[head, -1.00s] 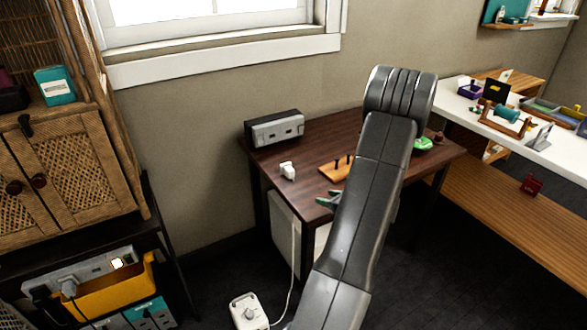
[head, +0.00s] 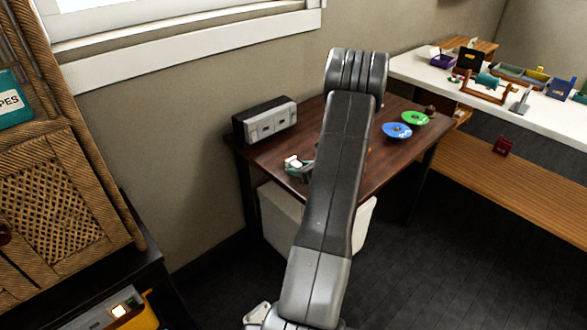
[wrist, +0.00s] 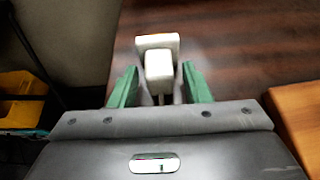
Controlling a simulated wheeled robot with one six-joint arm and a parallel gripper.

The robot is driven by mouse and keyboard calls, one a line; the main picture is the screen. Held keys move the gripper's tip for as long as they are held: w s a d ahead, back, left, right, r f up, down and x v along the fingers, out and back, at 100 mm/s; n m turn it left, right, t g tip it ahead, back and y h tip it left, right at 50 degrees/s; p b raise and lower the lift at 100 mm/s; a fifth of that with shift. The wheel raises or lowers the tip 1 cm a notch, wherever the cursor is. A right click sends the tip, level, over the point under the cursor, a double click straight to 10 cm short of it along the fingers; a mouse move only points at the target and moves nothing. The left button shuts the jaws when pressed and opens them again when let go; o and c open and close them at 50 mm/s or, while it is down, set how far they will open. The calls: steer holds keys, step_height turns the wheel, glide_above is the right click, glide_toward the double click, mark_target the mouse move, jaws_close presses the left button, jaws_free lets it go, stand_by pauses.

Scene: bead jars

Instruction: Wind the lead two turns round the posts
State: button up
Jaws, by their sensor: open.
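The lead's white plug end (wrist: 158,66) lies on the dark table (wrist: 240,50) near its left edge. My gripper (wrist: 160,76) is open, with one green finger on each side of the plug, and a visible gap shows at least on the left. In the head view the plug (head: 292,161) sits beside the green fingers (head: 301,170). The wooden board (wrist: 298,105) shows at the right of the wrist view. The posts are hidden behind my arm in the head view.
A grey-black box (head: 266,120) stands at the table's back left. A blue disc (head: 397,130), a green disc (head: 415,118) and a small brown thing (head: 430,111) lie at the right. A white bench (head: 420,72) with several items is beyond. A white bin-like box (head: 285,220) is below.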

jaws_close()
steer(key=shift+r+p, duration=1.5)
steer(key=shift+r, duration=1.05)
